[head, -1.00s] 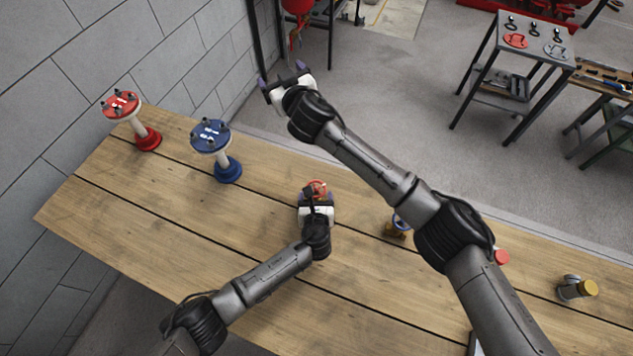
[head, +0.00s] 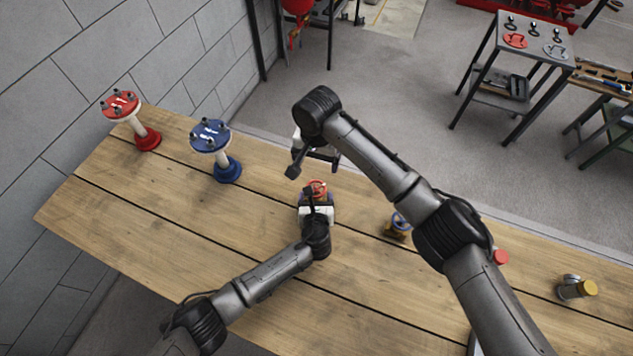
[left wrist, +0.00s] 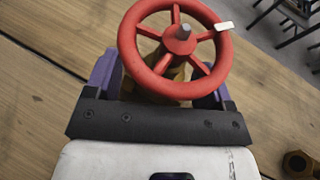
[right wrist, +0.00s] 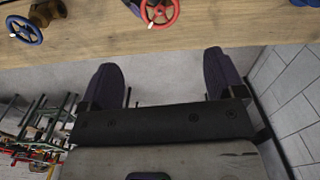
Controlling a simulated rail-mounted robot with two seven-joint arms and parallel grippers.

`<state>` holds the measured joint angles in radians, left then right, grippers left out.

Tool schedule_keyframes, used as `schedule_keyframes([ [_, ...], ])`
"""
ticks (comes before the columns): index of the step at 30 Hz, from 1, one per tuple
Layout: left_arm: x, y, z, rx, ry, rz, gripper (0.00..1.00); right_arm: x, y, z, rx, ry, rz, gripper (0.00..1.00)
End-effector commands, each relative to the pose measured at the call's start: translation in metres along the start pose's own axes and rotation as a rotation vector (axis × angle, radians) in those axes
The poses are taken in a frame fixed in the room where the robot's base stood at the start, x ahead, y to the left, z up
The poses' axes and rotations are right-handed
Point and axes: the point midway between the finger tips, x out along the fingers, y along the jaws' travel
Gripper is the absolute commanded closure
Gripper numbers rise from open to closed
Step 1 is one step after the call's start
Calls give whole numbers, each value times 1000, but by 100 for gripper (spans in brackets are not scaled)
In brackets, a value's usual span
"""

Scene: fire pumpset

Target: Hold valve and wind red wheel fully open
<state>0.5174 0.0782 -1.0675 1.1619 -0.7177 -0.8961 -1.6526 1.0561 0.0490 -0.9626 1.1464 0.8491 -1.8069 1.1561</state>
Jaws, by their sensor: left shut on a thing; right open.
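The red wheel (head: 317,187) sits on top of a brass valve on the wooden table. In the left wrist view the wheel (left wrist: 174,40) is large, with a white tab on its rim, and the brass valve body (left wrist: 160,88) shows below it. My left gripper (left wrist: 155,80) is shut on the valve body, under the wheel. My right gripper (head: 318,160) is open and empty, a little above and beyond the wheel. In the right wrist view the red wheel (right wrist: 160,12) is beyond the open fingers, apart from them.
A valve with a blue wheel (head: 400,222) stands to the right on the table. A red-topped stand (head: 122,104) and a blue-topped stand (head: 210,136) are at the left. A yellow-capped fitting (head: 578,288) lies at the far right. The table's left front is clear.

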Motion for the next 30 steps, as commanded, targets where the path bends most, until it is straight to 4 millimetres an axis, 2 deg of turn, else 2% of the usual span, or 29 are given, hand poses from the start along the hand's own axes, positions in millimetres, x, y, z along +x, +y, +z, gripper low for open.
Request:
schedule_keyframes([
  [5,0,0,2,-1,-2,-1,69,20,0,0,20,0,1,12],
  [18,0,0,2,-1,-2,-1,69,92,0,0,19,1,-1,12],
  [24,0,0,2,-1,-2,-1,69,111,0,-1,18,1,-1,12],
  [30,0,0,2,-1,-2,-1,69,118,0,-1,17,2,-2,12],
])
